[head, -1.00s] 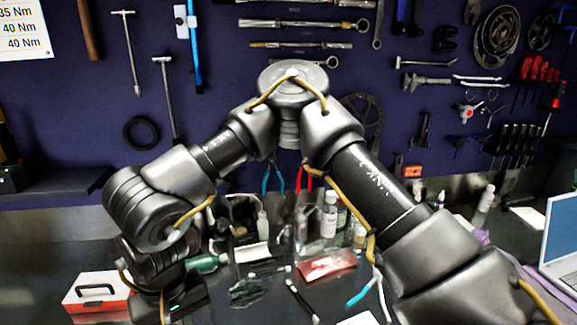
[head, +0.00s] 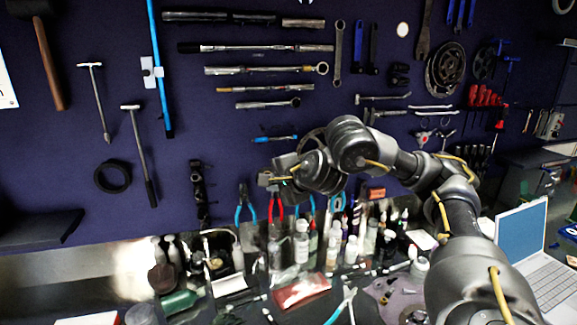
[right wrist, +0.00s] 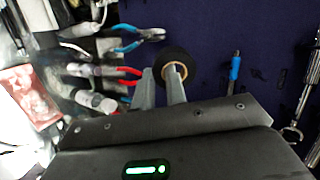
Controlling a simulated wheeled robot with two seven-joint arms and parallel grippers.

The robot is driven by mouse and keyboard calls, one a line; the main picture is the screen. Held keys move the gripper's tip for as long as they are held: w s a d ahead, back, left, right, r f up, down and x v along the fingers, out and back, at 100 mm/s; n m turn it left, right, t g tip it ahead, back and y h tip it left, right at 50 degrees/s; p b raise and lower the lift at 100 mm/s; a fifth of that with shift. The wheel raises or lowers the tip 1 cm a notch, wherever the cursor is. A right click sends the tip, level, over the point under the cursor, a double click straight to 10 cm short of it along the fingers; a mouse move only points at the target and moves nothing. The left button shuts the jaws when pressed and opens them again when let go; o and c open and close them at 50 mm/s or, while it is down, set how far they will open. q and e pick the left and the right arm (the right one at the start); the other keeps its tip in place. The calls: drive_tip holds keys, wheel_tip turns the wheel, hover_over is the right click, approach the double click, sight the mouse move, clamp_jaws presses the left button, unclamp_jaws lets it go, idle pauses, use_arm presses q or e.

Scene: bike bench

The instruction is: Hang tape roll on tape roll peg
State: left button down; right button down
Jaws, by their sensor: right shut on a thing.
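The tape roll (right wrist: 176,64), black with a tan core, is at the fingertips of my right gripper (right wrist: 161,82) in the right wrist view. The gripper is shut on it; one finger overlaps the core opening, the other is at the roll's left side. In the head view my right gripper (head: 270,180) is small and in front of the purple tool wall, above the hanging pliers. The roll is hard to make out there. I cannot pick out the tape roll peg with certainty. My left gripper is not in view.
Red-handled pliers (head: 276,205) and blue-handled pliers (head: 245,205) hang just below the right gripper. A blue tool (head: 276,138) is on the wall above it. Bottles (head: 301,242) crowd the bench below.

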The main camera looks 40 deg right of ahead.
drive_tip(key=shift+m+h, duration=0.7)
drive_tip(key=shift+h, duration=0.1)
drive_tip(key=d, duration=0.1)
drive_tip(key=s+d+r, duration=0.1)
drive_tip(key=d+r, duration=0.1)
drive_tip(key=d, duration=0.1)
drive_tip(key=shift+s+d, duration=0.1)
drive_tip(key=shift+s, duration=0.2)
drive_tip(key=shift+w, duration=0.1)
drive_tip(key=w+d+b, duration=0.3)
drive_tip(key=w+b, duration=0.2)
drive_tip(key=w, duration=0.2)
drive_tip(key=shift+d+f, duration=0.35)
drive_tip(key=shift+d, duration=0.05)
drive_tip(key=shift+d+r, duration=0.1)
drive_tip(key=shift+r, duration=0.15)
